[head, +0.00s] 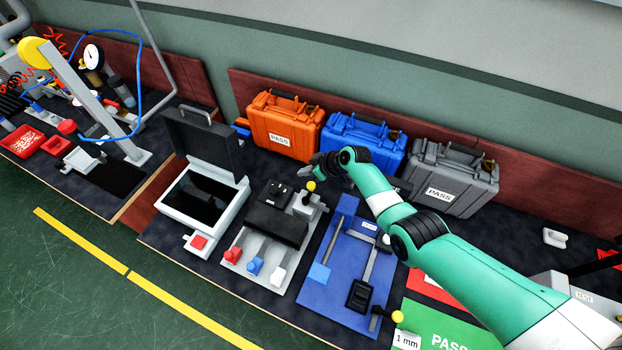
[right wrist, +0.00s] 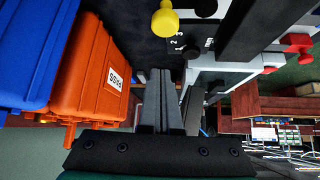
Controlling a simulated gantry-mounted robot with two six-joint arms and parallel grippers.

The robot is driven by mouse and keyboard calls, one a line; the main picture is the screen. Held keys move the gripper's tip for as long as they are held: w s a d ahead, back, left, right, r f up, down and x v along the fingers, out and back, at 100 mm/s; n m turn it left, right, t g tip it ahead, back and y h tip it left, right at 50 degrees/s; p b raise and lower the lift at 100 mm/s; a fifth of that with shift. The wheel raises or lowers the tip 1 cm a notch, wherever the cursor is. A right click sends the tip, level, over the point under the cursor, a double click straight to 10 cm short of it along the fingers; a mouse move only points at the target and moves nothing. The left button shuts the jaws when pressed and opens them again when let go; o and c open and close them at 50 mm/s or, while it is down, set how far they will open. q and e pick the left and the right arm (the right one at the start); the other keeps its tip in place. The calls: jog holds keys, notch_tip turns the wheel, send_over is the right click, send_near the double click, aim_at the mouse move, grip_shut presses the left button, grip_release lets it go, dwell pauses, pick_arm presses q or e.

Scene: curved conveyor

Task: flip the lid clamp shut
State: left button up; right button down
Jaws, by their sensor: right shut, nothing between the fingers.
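A white box (head: 218,217) stands left of centre in the head view, its dark lid (head: 205,136) raised. A white latch piece with a red pad (head: 198,243) juts from its front; I cannot tell for sure that this is the lid clamp. Right of it is a light fixture plate (head: 262,278) with red, blue and white pieces and a yellow knob (head: 311,186). My right gripper (head: 316,164) is beside and above this knob, shut and empty. In the right wrist view its fingers (right wrist: 162,78) are together, and the knob (right wrist: 165,22) shows beyond them. My left gripper is not in view.
Orange (head: 284,127), blue (head: 357,146) and grey (head: 456,177) cases line the back, close to my right gripper. A blue fixture plate (head: 329,297) lies right of the light plate, partly under my right arm. Another bench with a gauge (head: 93,57) stands at left.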

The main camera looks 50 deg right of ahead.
aim_at(309, 183)
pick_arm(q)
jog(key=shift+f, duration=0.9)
pick_arm(e)
jog(key=f, duration=0.1)
jog(key=s+f, duration=0.1)
jog(key=f, duration=0.1)
jog(key=shift+s+d+f, duration=0.15)
jog(key=shift+f, duration=0.1)
